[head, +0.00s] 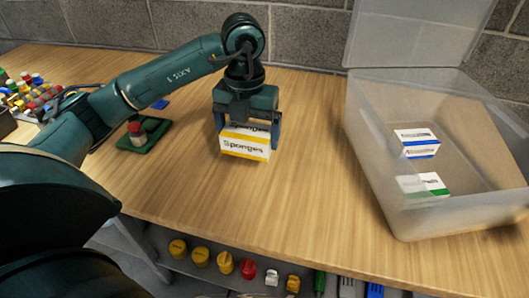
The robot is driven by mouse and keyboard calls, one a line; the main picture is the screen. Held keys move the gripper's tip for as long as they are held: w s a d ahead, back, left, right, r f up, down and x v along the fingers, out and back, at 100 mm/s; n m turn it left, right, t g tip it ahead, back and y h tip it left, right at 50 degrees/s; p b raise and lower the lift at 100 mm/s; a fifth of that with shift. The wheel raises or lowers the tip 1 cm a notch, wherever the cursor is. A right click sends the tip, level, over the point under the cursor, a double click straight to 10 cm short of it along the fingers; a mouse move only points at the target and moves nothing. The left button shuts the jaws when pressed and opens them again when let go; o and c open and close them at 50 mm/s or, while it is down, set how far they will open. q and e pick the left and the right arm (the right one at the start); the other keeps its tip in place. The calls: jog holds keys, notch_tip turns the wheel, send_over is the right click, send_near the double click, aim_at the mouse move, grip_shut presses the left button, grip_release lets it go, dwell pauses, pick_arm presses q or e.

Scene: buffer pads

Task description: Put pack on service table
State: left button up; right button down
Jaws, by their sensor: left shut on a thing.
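A white and yellow pack (246,144) marked "Sponges" is in the middle of the wooden table (300,200). My left gripper (248,125) points down from above and is shut on the pack, with a finger at each side. I cannot tell whether the pack touches the tabletop or hangs just above it. My right gripper is not in view.
A clear open bin (375,165) at the right holds a blue-striped box (417,143) and a green-striped box (423,185). A green pad (145,134) with a small red-capped bottle (137,132) lies left. Several coloured items crowd the far left. The table between pack and bin is clear.

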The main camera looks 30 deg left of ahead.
aim_at(249, 148)
pick_arm(q)
notch_tip(249, 148, down, 3)
jog(key=shift+f, duration=2.2)
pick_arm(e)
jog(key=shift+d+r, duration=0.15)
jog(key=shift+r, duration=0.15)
pick_arm(q)
jog(key=shift+b, duration=0.3)
jog(key=shift+f, duration=0.15)
jog(key=o, duration=0.8)
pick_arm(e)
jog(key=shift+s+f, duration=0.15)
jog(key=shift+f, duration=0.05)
